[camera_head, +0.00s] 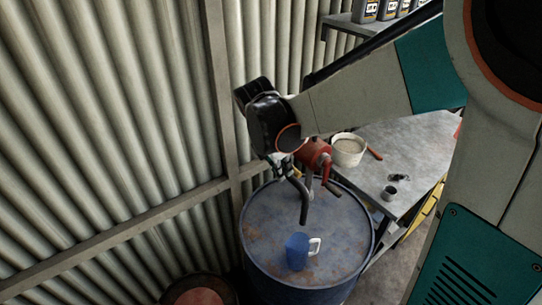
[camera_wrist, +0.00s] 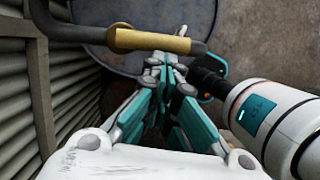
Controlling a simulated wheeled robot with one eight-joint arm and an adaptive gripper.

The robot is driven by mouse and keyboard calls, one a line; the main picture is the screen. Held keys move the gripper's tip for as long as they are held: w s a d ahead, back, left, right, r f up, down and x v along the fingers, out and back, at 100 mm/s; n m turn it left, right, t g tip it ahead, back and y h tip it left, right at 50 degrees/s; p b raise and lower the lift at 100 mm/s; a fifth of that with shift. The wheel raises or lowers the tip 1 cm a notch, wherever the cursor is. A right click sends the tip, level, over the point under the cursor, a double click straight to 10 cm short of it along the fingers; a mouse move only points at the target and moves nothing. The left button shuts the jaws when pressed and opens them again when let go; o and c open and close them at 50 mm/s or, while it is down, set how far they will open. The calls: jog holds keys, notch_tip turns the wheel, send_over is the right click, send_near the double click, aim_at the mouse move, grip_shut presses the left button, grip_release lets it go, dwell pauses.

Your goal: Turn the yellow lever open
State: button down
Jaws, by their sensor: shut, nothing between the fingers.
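In the wrist view, the yellow lever (camera_wrist: 155,42) shows as a short yellow piece with a rounded left end. It lies along a dark bent pipe (camera_wrist: 70,33) near the top. My gripper (camera_wrist: 165,60) is shut and empty, its teal and grey fingers together just below the yellow piece. I cannot tell whether they touch it. In the head view, my gripper (camera_head: 282,160) is small and partly hidden beside the red pump (camera_head: 315,152) above the blue drum (camera_head: 258,222). The dark bent pipe also shows there (camera_head: 303,205), pointing down. The yellow lever is not clear in that view.
A blue mug (camera_head: 297,252) with a white handle stands on the drum below the pipe. A grey workbench (camera_head: 405,145) with a white tub (camera_head: 348,150) is to the right. A corrugated wall (camera_head: 110,110) is close on the left. Bottles stand on a shelf at the top right.

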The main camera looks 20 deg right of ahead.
jog(key=shift+w+a, duration=0.1)
jog(key=shift+w, duration=0.05)
jog(key=s+a+r, duration=0.2)
jog(key=a+r, duration=0.5)
jog(key=r, duration=0.3)
jog(key=s+d+f+m+t+y+b, duration=0.1)
jog(key=s+f+m+t+b, duration=0.1)
jog(key=s+f+m+b, duration=0.2)
jog(key=s+d+f+m+t+y+b, duration=0.1)
jog(key=s+d+f+m+t+b, duration=0.1)
jog(key=s+f+m+b, duration=0.3)
jog(key=s+d+f+m+t+y+b, duration=0.1)
jog(key=s+f+m+b, duration=0.4)
jog(key=f+m+b, duration=0.6)
notch_tip(320, 180, down, 11)
jog(key=d+t+b, duration=0.1)
jog(key=b, duration=0.8)
jog(key=shift+s+f+m, duration=0.2)
jog(key=shift+s+m, duration=0.05)
jog(key=shift+m, duration=0.05)
